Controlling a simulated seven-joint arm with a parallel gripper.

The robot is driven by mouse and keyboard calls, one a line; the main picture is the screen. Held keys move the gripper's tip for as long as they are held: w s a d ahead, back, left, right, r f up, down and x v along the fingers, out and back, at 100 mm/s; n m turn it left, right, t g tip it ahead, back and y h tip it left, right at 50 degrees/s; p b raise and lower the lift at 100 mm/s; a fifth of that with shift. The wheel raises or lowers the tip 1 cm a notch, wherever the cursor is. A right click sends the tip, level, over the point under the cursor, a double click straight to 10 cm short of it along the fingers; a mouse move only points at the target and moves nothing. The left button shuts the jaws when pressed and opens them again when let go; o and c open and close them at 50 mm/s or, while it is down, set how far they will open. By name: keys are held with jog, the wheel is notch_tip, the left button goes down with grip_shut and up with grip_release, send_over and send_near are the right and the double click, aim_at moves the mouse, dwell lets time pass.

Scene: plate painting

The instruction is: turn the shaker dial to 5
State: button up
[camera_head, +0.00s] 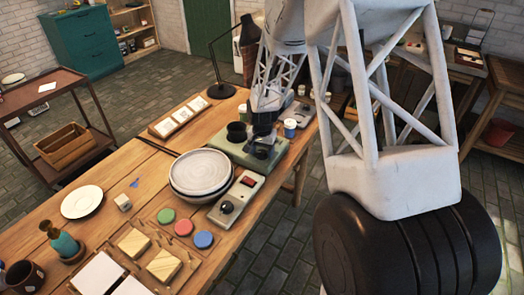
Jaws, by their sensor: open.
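A flat grey-green device (225,147), which looks like the shaker, sits on the wooden table and bears a dark cup (237,131). My gripper (261,150) is over the right part of this device, its fingers small and dark in the picture. It is open. The gripper covers that part of the device, so a dial there and its setting cannot be read. I cannot tell whether the fingers touch anything. A grey control box with a red display (248,181) and a black knob (227,207) stands nearer, beside the stacked plates.
Stacked grey plates (200,172) stand left of the control box. A white-lidded jar (290,128) is close to my gripper's right. A black lamp (221,90) rises behind. Red, green and blue discs (204,240) lie in front. The table's right edge is near the device.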

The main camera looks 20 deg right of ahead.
aim_at(262, 151)
jog(key=shift+r, duration=3.9)
jog(key=shift+r, duration=0.1)
jog(key=shift+s+r, duration=0.2)
jog(key=s+a+r+n+t, duration=0.1)
jog(key=s+r+n, duration=0.1)
jog(key=s+r, duration=1)
jog(key=s+a+r+n+t, duration=0.1)
jog(key=s+r+n, duration=0.2)
jog(key=s+r, duration=0.9)
jog(key=s+f+n, duration=0.1)
jog(key=s+f, duration=0.2)
jog(key=s, duration=1.3)
jog(key=shift+s+n+t, duration=0.3)
